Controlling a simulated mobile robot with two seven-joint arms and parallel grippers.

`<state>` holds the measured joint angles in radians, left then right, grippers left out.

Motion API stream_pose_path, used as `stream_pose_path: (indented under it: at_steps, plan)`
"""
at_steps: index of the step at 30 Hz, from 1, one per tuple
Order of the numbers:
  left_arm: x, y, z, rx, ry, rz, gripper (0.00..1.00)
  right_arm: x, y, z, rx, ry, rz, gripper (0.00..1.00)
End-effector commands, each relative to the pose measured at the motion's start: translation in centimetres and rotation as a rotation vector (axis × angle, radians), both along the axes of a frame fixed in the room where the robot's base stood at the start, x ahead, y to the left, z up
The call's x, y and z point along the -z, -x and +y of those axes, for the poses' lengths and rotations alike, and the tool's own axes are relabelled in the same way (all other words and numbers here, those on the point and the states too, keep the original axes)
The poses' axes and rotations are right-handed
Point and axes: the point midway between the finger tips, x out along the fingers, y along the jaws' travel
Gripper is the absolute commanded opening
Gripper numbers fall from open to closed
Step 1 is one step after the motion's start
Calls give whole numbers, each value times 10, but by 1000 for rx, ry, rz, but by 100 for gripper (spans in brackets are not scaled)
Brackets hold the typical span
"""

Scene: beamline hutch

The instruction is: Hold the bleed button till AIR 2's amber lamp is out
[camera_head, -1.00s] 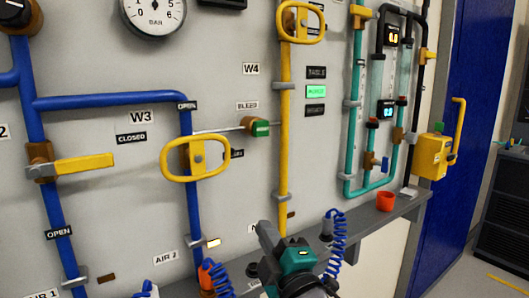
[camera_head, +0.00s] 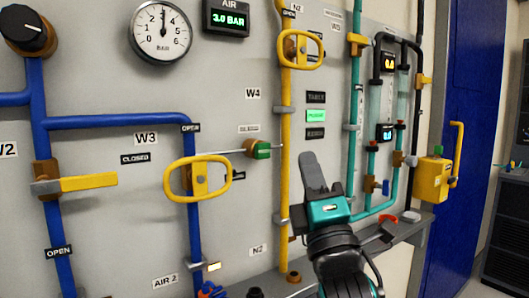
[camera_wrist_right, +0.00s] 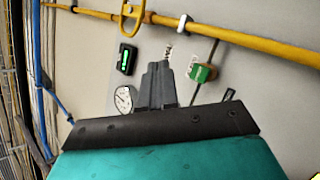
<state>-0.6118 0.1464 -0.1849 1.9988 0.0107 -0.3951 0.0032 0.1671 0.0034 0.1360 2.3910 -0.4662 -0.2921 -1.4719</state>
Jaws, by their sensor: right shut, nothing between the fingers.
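The green bleed button (camera_head: 263,150) sits on a brass valve body under the BLEED label, on the thin pipe beside the yellow pipe. It also shows in the right wrist view (camera_wrist_right: 203,73). AIR 2's amber lamp (camera_head: 214,266) glows on the blue pipe, right of the AIR 2 label (camera_head: 166,281). My right gripper (camera_head: 308,157) is shut and empty. In the head view it is just right of the yellow pipe, apart from the button. In the right wrist view its fingertips (camera_wrist_right: 157,68) appear left of the button. My left gripper is not in view.
A yellow loop handle (camera_head: 198,180) stands out left of the button. The vertical yellow pipe (camera_head: 284,120) runs between button and gripper in the head view. A grey shelf (camera_head: 415,230) runs along the panel's foot. The AIR display (camera_head: 228,17) reads 3.0 BAR.

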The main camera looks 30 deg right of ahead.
Motion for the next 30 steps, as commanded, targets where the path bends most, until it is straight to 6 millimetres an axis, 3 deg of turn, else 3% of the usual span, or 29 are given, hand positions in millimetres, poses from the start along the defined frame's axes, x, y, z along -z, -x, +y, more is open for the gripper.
stream_pose_path:
  at_steps: [5, 12, 18, 30]
  plan:
    - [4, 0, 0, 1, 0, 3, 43, 1, -14, 1, -1, -2, -1, 0]
    - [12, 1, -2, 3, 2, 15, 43, 2, -49, 4, -1, -3, -1, 0]
    - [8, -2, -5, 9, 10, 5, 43, 0, -73, 6, -2, -2, -1, 0]
    - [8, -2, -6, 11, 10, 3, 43, 0, -87, 7, -2, -1, 0, 0]
